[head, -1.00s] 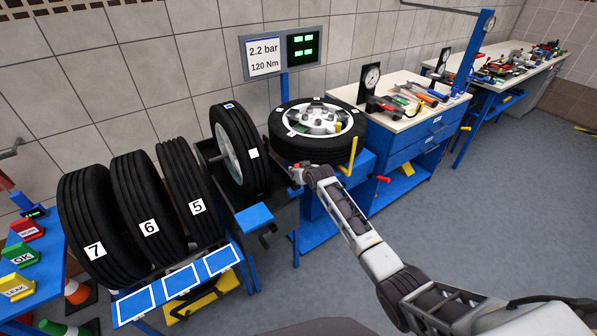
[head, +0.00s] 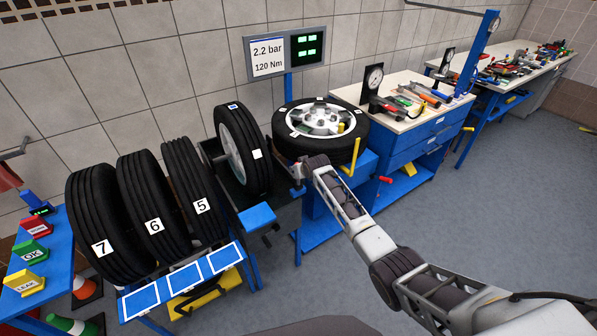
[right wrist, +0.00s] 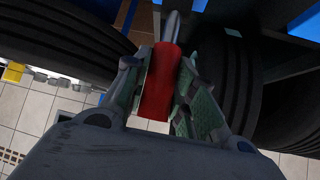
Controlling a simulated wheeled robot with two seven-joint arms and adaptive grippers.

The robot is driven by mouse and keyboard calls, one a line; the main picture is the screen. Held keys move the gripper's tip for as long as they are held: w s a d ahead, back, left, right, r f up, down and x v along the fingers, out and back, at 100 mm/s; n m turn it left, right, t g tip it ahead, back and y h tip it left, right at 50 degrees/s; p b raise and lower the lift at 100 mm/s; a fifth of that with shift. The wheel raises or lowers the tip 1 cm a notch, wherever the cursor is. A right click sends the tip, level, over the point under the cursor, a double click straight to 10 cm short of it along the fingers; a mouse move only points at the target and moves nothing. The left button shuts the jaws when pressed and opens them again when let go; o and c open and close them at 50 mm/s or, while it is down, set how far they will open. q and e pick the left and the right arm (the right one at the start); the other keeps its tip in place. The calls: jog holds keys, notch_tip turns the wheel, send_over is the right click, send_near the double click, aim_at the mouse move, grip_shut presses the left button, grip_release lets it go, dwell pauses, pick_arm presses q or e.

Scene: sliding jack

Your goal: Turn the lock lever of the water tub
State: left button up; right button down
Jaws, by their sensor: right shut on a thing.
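The water tub (head: 212,160) is a dark trough with a tyre (head: 243,150) standing upright in it, between the tyre rack and the wheel stand. My right gripper (head: 298,182) is at the tub's right side, low beside the wheel stand, and small in the head view. In the right wrist view, the right gripper (right wrist: 163,95) is shut on the red grip of the lock lever (right wrist: 160,85), with its grey metal shaft pointing away past the fingertips. In the head view, the lever is mostly hidden by the gripper. My left gripper is out of view.
A wheel (head: 320,128) lies flat on the blue stand just behind my right gripper, with a yellow lever (head: 352,160) at its right. Numbered tyres (head: 155,205) stand at the left. A blue tool bench (head: 405,150) is at the right. The floor at right is clear.

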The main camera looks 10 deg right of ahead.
jog(key=c, duration=1.2)
grip_release()
jog(key=shift+w, duration=0.1)
jog(key=shift+o, duration=0.2)
jog(key=shift+s+r, duration=0.15)
jog(key=shift+s, duration=0.05)
jog(key=v, duration=1.1)
jog(key=shift+s+r, duration=0.15)
jog(key=shift+s, duration=0.05)
jog(key=s+d+f+g, duration=0.1)
jog(key=s+f, duration=0.6)
jog(key=f, duration=0.6)
jog(key=s+d+f+g+h, duration=0.15)
jog(key=s+f, duration=0.45)
jog(key=f, duration=0.7)
jog(key=s+d+f+g+y, duration=0.1)
jog(key=s+d+f, duration=0.1)
jog(key=s+f, duration=0.8)
jog(key=s+f+g, duration=0.2)
jog(key=s+f, duration=1.4)
jog(key=s+d+f+g, duration=0.1)
jog(key=s+f, duration=0.2)
jog(key=s, duration=1)
jog(key=s+d+f+g, duration=0.1)
jog(key=s+f, duration=0.3)
jog(key=s, duration=0.9)
jog(key=shift+f+n+g+h, duration=0.3)
jog(key=shift+f+g+h, duration=0.05)
jog(key=shift+h, duration=0.1)
